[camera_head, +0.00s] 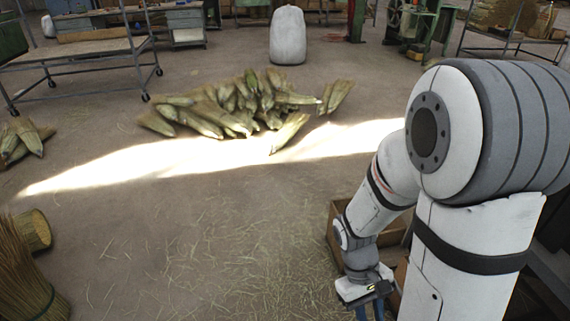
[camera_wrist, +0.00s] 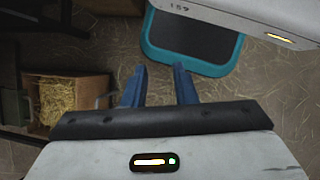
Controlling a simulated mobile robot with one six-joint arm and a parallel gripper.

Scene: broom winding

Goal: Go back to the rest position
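My gripper (camera_wrist: 160,85) shows in the wrist view with its two blue fingers spread apart and nothing between them. In the head view my gripper (camera_head: 375,310) hangs low at the bottom right, its fingers partly cut off by the picture's lower edge. My arm comes in from the right side and bends down toward the floor. A wooden box (camera_head: 342,215) stands just behind the gripper, partly hidden by my arm. The wrist view shows a wooden box with straw in it (camera_wrist: 107,90) to the left of the fingers.
A heap of straw bundles (camera_head: 235,105) lies on the floor ahead, with straw brooms (camera_head: 35,275) at the lower left. A wheeled metal rack (camera_head: 80,50) and a white sack (camera_head: 288,38) stand farther back. The middle floor is clear except for loose straw.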

